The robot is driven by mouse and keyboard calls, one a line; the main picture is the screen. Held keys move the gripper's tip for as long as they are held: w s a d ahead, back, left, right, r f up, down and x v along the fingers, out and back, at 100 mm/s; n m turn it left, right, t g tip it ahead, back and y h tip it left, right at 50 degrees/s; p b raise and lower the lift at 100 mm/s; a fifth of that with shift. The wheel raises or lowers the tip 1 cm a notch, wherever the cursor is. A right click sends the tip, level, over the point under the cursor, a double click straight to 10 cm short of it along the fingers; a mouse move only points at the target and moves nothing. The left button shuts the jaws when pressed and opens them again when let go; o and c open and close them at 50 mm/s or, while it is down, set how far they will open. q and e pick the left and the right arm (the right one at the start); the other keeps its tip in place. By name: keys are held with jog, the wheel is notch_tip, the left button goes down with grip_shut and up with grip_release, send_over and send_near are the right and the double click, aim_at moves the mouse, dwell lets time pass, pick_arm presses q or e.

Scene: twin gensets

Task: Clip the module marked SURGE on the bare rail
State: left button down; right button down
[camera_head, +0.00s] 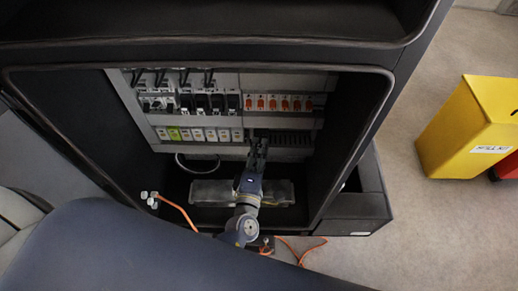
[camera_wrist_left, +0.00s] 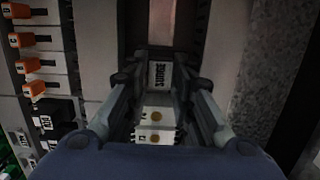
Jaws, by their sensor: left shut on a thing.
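My left gripper (camera_head: 258,147) reaches up into the open cabinet, its fingers in front of the lower right part of the panel. In the left wrist view the gripper (camera_wrist_left: 160,88) is shut on the SURGE module (camera_wrist_left: 158,76), whose white label shows between the fingers. Pale faces with round gold spots show nearer the palm; I cannot tell whether they belong to the module. The gripper hides the module in the head view. My right gripper is not in view.
Orange-levered breakers (camera_head: 285,102) fill the upper right row. White and green modules (camera_head: 198,134) fill the lower left row. An orange cable (camera_head: 178,207) hangs below. Dark cabinet walls bound both sides. A yellow bin (camera_head: 465,130) stands outside on the right.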

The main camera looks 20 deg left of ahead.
pick_arm(q)
jog(key=shift+w, duration=0.15)
dwell(0.6)
jog(key=c, duration=1.3)
grip_release()
jog(key=s+d, duration=0.1)
jog(key=s, duration=1.1)
jog(key=shift+d, duration=0.25)
jog(key=shift+r, duration=0.1)
